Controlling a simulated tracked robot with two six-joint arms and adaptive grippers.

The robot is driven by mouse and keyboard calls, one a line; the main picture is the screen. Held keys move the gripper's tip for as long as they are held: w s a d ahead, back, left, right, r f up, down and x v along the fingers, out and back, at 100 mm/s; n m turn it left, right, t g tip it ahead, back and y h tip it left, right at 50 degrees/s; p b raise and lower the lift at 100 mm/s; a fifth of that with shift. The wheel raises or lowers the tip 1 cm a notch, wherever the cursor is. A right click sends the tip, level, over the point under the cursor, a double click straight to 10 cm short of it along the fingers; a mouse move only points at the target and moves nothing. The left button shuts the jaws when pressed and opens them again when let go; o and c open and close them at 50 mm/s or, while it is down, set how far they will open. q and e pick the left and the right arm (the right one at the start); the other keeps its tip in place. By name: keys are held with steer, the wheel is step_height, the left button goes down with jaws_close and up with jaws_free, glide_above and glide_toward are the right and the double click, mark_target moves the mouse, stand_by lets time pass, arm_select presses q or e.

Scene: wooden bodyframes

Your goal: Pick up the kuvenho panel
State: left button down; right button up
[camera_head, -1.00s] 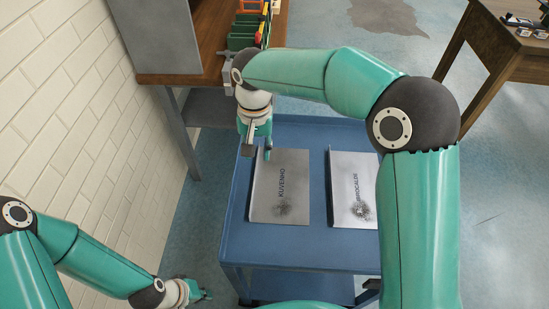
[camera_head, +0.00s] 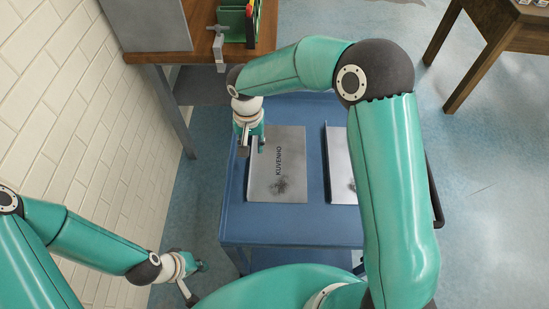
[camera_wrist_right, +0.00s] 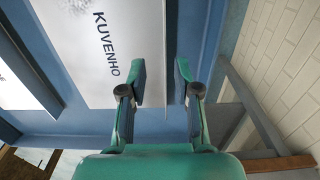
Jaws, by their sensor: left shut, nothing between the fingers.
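The kuvenho panel (camera_head: 282,172) is a grey metal sheet with a dark smudge, lying on the blue cart. Its lettering also shows in the right wrist view (camera_wrist_right: 100,45). My right gripper (camera_head: 255,147) is at the panel's upper left edge in the head view. In the right wrist view my right gripper (camera_wrist_right: 162,78) is open, its fingers on either side of the panel's raised edge; I cannot tell whether they touch it. My left gripper (camera_head: 200,267) is shut and empty, low at the left, away from the cart.
The blue cart (camera_head: 290,222) carries a second panel (camera_head: 340,165) to the right, partly hidden by my right arm. A wooden bench (camera_head: 195,42) with green bins stands behind the cart. A brick wall (camera_head: 60,120) is at the left. A wooden table (camera_head: 480,70) is at the back right.

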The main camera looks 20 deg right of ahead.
steer(key=shift+w+a+f+p, duration=0.15)
steer(key=shift+f+p, duration=0.2)
steer(key=shift+f, duration=0.95)
steer(key=shift+w+a+f+p, duration=0.1)
steer(key=shift+f+p, duration=0.25)
steer(key=shift+f, duration=0.95)
jaws_close()
